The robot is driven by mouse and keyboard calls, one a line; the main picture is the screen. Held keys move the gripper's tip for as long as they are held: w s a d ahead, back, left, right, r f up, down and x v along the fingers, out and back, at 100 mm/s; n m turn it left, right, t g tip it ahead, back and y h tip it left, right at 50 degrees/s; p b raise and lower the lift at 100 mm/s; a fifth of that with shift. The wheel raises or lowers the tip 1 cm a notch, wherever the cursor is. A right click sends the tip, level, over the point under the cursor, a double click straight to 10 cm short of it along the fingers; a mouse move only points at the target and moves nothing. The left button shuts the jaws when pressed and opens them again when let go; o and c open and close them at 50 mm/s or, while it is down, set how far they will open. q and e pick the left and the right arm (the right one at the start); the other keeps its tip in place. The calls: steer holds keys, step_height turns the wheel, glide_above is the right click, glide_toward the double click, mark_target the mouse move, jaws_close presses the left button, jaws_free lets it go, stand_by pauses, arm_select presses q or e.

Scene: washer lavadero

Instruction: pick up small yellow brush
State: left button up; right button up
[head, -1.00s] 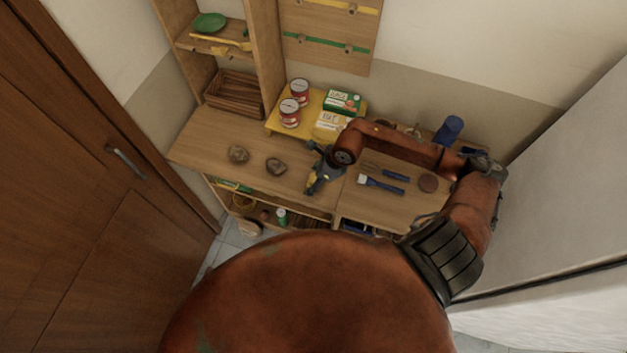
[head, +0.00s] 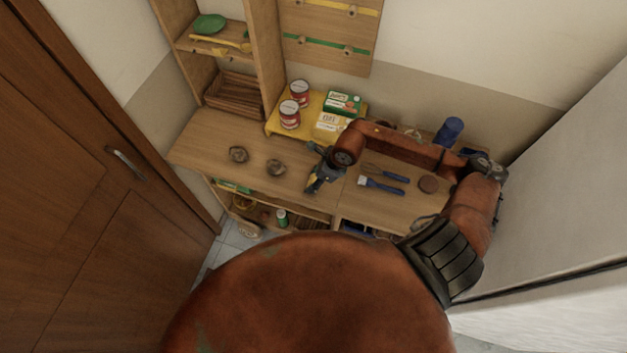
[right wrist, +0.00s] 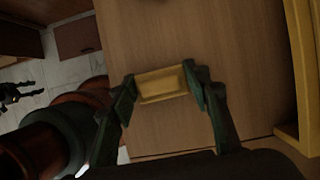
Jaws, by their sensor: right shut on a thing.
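My right gripper (head: 312,187) reaches down to the front part of the wooden counter in the head view. It is shut on a small yellow thing, which I take to be the small yellow brush (right wrist: 162,84). In the right wrist view, its yellow block-like body spans between the two dark green fingers (right wrist: 162,90), over the wood surface. No bristles show, and I cannot tell whether it is clear of the counter. In the head view, the gripper mostly hides it.
A yellow tray (head: 277,124) with cans and boxes stands behind. A white wall-like panel (head: 560,190) bounds the right side.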

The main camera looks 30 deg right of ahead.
mark_target(311, 178)
steer(key=shift+w+r, duration=0.1)
steer(key=shift+r, duration=0.45)
steer(key=shift+s+r+b, duration=0.25)
steer(key=shift+r+b, duration=0.25)
steer(key=shift+r, duration=0.75)
steer(key=s+a+r+b, duration=0.1)
steer(key=s+a+r, duration=0.4)
steer(key=s+r, duration=0.4)
steer(key=s, duration=0.3)
steer(key=shift+s+a+r+b, duration=0.2)
steer(key=shift+a+b, duration=0.2)
steer(key=o, duration=0.5)
steer(key=c, duration=0.4)
